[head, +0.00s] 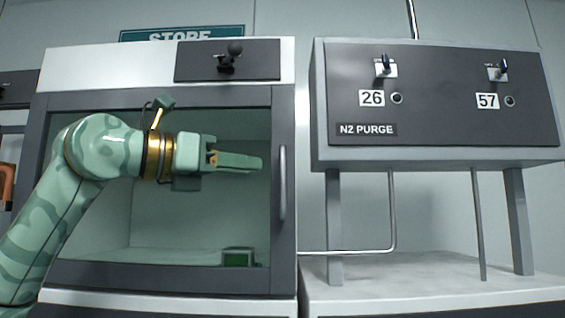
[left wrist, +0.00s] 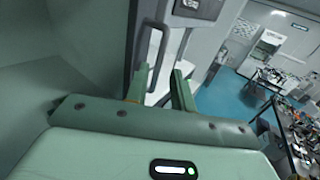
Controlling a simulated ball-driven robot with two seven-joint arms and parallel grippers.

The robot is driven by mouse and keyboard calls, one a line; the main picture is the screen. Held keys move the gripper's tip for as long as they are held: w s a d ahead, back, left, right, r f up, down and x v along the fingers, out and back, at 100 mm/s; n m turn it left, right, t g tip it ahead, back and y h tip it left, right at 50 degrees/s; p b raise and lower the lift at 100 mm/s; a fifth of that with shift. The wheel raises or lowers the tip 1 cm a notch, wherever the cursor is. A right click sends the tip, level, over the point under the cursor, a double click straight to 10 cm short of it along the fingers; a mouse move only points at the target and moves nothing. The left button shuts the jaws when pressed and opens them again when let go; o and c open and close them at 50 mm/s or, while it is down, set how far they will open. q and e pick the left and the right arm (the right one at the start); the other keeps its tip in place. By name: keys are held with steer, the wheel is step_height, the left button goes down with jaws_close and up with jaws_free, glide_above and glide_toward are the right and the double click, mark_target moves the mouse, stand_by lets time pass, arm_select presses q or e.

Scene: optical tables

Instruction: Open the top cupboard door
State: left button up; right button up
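The cupboard door (head: 200,98) is a glazed door with a dark grey frame, and it looks closed in the head view. Its vertical grey bar handle (head: 283,183) is on the right side of the frame. My left gripper (head: 262,163) is in front of the glass, pointing right, with its tips a little left of the handle in the picture. In the left wrist view, my left gripper's fingers (left wrist: 160,86) are apart with nothing held between them. The handle (left wrist: 152,58) shows just beyond the fingertips. My right gripper is not in view.
A grey N2 PURGE panel (head: 440,146) with two switches stands on legs to the right, above a pale worktop (head: 430,290). A thin pipe (head: 392,215) runs beneath it. A small green-lit box (head: 238,258) shows low behind the glass.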

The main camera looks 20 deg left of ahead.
mark_target(277, 168)
arm_select(q)
steer(key=p+x, duration=0.1)
steer(key=x, duration=0.6)
steer(key=shift+r+p, duration=0.1)
steer(key=shift+p, duration=0.3)
steer(key=shift+w+d, duration=0.4)
steer(key=shift+d, duration=0.05)
steer(key=shift+s, duration=0.1)
jaws_close()
